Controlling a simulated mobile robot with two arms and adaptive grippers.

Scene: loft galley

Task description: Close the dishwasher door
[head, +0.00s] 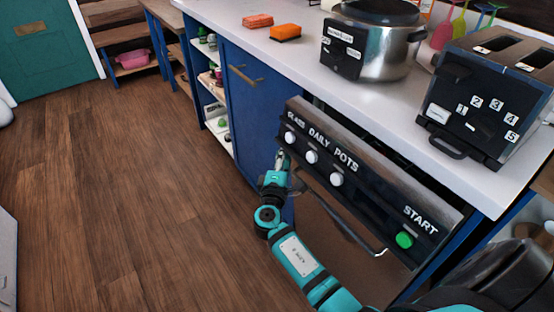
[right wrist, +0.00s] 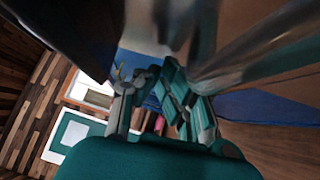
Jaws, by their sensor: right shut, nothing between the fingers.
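The dishwasher door (head: 345,240) stands ajar under the white counter. Its dark control panel (head: 380,180) leans outward, with a dark gap behind its top edge. The panel has white knobs, a green button (head: 404,240) at the START label and a metal bar handle (head: 350,232) below. My right gripper (head: 282,158) is shut and empty at the left end of the door front, close to the leftmost knob. I cannot tell whether it touches the door. Its fingers also show in the right wrist view (right wrist: 160,78). My left gripper is not in view.
A blue cabinet (head: 250,115) adjoins the dishwasher on the left. The wooden floor (head: 130,200) to the left is clear.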

